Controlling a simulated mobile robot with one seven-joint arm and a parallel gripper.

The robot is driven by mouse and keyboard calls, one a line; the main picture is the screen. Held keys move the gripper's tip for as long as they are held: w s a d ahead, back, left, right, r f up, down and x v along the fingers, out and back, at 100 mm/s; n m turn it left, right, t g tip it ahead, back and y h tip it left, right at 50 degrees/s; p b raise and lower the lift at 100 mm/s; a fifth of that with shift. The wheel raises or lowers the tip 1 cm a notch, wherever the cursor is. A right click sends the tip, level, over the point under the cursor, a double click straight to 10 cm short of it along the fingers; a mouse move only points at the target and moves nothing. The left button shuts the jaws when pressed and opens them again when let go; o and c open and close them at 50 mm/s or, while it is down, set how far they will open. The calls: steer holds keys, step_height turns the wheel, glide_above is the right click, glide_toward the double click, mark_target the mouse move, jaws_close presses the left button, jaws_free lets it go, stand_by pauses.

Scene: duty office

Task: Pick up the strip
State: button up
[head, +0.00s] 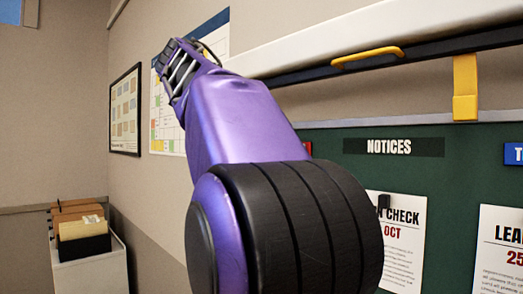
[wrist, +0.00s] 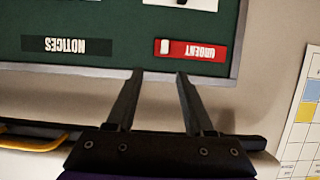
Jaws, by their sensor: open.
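Several label strips are on the green notice board (head: 345,175), and I cannot tell which one the task means. A red strip reading URGENT (wrist: 191,50) shows upside down in the wrist view; it has a white patch at one end. In the head view only a sliver of this red strip (head: 308,148) shows beside my arm. A black NOTICES strip (head: 393,147) also shows in the wrist view (wrist: 67,45). A blue strip (head: 514,153) is cut off at the right edge. My gripper (wrist: 160,73) is open and empty, its fingertips near the board's edge beside the red strip.
A pale rail with a yellow handle (head: 367,58) and a yellow bracket (head: 465,90) run above the board. Printed sheets (head: 399,240) hang on it. A wall chart (head: 170,118) and a framed chart (head: 125,112) are at left. A folder box (head: 84,246) stands low left.

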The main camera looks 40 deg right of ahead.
steer(key=x, duration=0.9)
steer(key=shift+w+d+f, duration=0.25)
steer(key=shift+w+f, duration=0.15)
jaws_close()
stand_by(1.0)
